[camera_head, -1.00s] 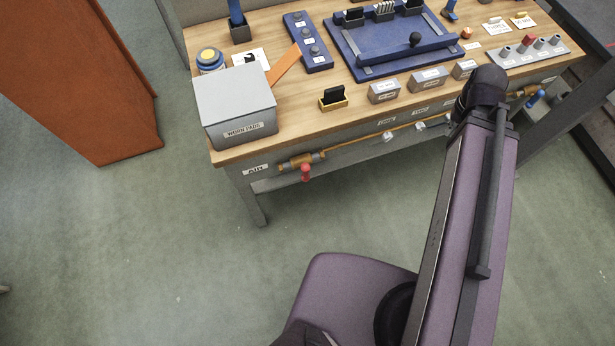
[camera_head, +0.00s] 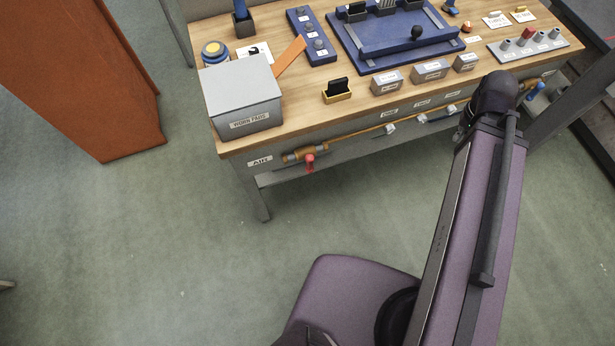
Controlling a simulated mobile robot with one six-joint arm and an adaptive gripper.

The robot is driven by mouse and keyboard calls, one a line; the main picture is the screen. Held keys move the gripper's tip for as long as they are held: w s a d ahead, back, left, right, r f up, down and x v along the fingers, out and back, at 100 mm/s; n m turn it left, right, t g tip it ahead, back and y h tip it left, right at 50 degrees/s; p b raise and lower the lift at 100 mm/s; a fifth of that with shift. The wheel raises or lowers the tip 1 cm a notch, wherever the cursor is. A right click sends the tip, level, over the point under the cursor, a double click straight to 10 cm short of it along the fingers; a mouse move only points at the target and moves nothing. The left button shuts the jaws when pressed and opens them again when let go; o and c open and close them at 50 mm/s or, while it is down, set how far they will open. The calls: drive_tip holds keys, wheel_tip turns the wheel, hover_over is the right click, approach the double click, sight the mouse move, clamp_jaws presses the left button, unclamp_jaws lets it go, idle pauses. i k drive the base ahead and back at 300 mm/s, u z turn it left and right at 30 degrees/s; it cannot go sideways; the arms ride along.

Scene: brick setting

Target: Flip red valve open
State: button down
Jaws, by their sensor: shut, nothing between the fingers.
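The red valve handle (camera_head: 310,163) hangs down from a brass valve body (camera_head: 303,153) on the front of the workbench, near its left end. A label reading AIR (camera_head: 260,161) is left of it. A thin orange pipe (camera_head: 365,134) runs right from the valve along the bench front. The handle stands clear, with nothing touching it. My purple arm rises at the right of the picture, well to the right of the valve. My gripper is not visible.
The wooden workbench (camera_head: 300,106) carries a grey WORN PADS box (camera_head: 240,92) above the valve, a blue fixture (camera_head: 395,42) and several small labelled boxes. A blue valve handle (camera_head: 534,91) is at the far right. An orange-brown cabinet (camera_head: 85,75) stands left.

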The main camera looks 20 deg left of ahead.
sight(309, 159)
drive_tip(key=z, duration=0.1)
drive_tip(key=k, duration=1.1)
drive_tip(key=u, duration=1.5)
